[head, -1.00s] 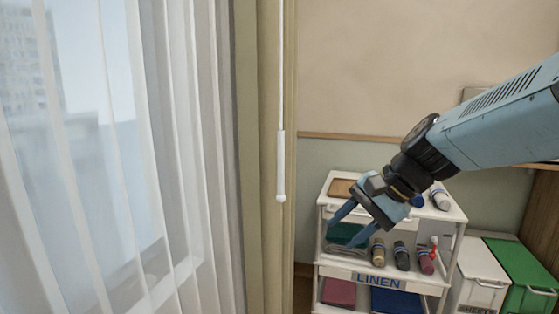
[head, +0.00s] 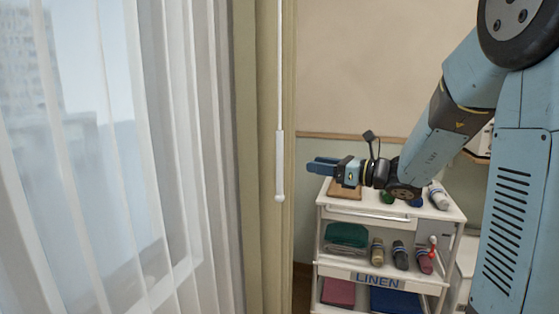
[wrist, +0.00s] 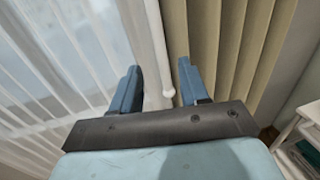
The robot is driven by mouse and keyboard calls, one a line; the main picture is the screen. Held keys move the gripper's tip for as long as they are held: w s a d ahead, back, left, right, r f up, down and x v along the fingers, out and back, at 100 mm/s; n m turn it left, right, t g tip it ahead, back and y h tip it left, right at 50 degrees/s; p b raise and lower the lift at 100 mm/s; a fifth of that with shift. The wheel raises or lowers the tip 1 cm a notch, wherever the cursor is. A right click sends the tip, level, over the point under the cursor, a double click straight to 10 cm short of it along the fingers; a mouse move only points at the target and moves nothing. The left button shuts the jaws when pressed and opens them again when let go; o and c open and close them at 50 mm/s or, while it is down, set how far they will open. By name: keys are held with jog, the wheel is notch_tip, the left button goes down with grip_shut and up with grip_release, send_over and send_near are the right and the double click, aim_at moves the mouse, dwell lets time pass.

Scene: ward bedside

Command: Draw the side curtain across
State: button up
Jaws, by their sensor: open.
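The side curtain looks like the beige upright folds (wrist: 232,45) in the wrist view; in the head view it is a narrow olive-beige strip (head: 248,160) beside the window. A white wand (head: 280,165) hangs upright in front of it, ending in a small knob. My gripper (head: 312,165) is open and empty, to the right of the wand's lower end, fingers pointing left toward it, with a gap in the head view. In the wrist view, the wand (wrist: 158,45) and its knob lie between the two fingers (wrist: 160,85); its distance is hard to judge.
A white sheer curtain (head: 170,170) covers the window at left. Bare wall (head: 380,70) lies behind. A cart edge shows at lower right in the wrist view.

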jog(key=x, duration=1.2)
jog(key=shift+a, duration=0.2)
jog(key=shift+w, duration=0.1)
grip_shut()
